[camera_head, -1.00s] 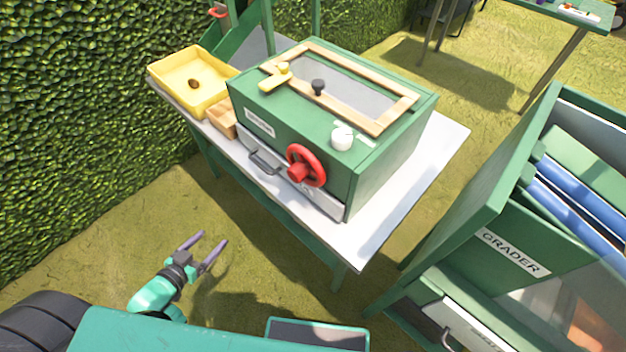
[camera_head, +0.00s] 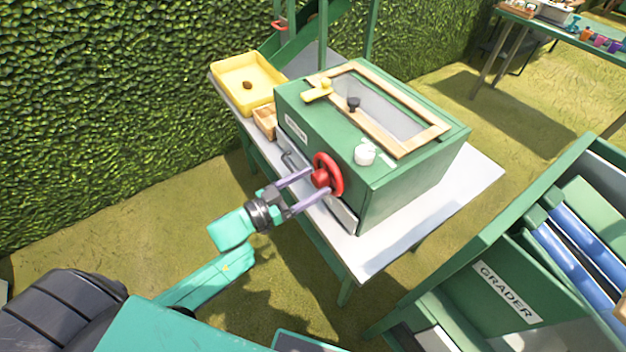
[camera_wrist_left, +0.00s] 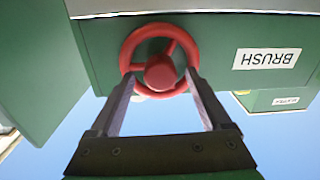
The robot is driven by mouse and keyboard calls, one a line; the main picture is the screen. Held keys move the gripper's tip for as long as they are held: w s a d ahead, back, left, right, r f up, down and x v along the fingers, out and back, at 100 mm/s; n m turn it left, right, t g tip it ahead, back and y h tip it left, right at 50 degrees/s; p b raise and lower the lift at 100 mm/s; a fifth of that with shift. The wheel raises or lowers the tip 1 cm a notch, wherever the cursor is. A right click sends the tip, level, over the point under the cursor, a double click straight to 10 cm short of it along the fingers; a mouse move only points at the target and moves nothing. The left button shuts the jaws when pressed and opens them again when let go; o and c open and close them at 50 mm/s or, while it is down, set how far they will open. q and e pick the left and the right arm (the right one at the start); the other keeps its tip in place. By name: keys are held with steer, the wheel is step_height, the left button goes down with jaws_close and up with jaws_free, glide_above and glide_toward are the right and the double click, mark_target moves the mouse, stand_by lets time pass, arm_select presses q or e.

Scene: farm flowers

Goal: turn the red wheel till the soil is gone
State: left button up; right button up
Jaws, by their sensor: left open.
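The red wheel (camera_head: 328,176) is mounted on the front of a green box (camera_head: 372,196). The box has a wood-framed clear window (camera_head: 385,108) on top; I cannot make out soil inside it. My left gripper (camera_head: 319,184) is open, with its two purple fingers pointing at the wheel and reaching either side of its hub. In the left wrist view, the wheel (camera_wrist_left: 160,60) is straight ahead, and the fingertips (camera_wrist_left: 160,76) overlap its lower rim on both sides of the hub. I cannot tell whether they touch it. My right gripper is not in view.
A label reading BRUSH (camera_wrist_left: 266,58) is beside the wheel. The white table (camera_head: 405,232) also holds a yellow tray (camera_head: 262,84) with a small brown object (camera_head: 247,86) and a wooden box (camera_head: 265,121). A green grader (camera_head: 505,292) stands close on the right.

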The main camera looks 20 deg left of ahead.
arm_select(q)
steer(key=shift+w+d, duration=0.25)
steer(key=shift+w, duration=0.1)
steer(key=shift+c, duration=0.3)
jaws_close()
